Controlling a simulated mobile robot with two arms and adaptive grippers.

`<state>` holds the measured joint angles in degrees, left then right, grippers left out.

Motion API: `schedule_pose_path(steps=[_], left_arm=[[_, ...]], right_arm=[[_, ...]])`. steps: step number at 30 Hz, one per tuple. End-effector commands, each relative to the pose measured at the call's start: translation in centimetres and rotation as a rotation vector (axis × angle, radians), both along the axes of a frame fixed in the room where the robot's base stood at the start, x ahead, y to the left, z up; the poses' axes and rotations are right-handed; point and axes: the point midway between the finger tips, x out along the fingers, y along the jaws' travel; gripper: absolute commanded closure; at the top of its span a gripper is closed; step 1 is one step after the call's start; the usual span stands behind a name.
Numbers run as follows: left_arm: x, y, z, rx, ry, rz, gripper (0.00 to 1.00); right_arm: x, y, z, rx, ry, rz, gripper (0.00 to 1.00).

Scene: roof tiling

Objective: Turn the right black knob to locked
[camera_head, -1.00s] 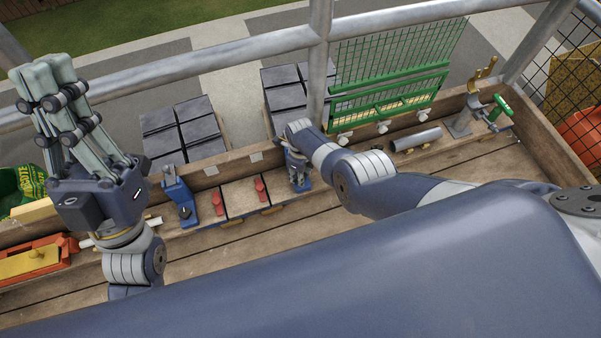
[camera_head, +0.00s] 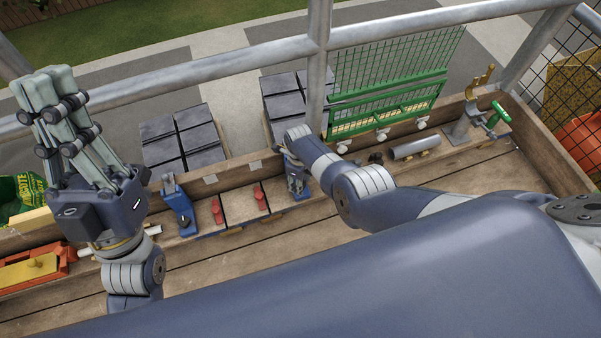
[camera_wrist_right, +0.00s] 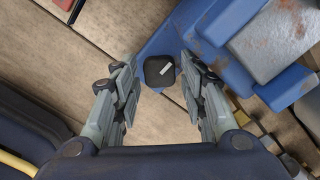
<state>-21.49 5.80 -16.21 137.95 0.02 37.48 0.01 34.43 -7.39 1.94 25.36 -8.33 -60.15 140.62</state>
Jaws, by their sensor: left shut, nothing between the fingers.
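The right black knob (camera_wrist_right: 159,70) is a dark rounded square with a short white mark, set on a blue bracket (camera_wrist_right: 160,40) in the right wrist view. My right gripper (camera_wrist_right: 156,72) is open, its fingers left and right of the knob with gaps on both sides. Whether the fingers are down level with the knob is hard to tell. In the head view my right arm partly hides the blue bracket (camera_head: 299,189), and the knob cannot be made out. My left gripper (camera_head: 45,80) is shut and empty, raised pointing up at the left.
Another blue bracket (camera_head: 176,200) with a black knob (camera_head: 185,219) stands to the left. Between the brackets are two red handles (camera_head: 217,211) (camera_head: 260,196). Metal rails (camera_head: 220,69) cross behind. A grey pipe (camera_head: 415,143) and green-handled tool (camera_head: 496,115) lie right.

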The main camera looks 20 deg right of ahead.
Motion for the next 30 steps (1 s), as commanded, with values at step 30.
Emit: schedule_pose_path(steps=[30], left_arm=[[0.0, 0.0, 0.1, 0.002, -0.003, 0.001, 1.0]], right_arm=[[-0.2, -0.1, 6.8, -0.001, 0.001, -0.002, 0.61]])
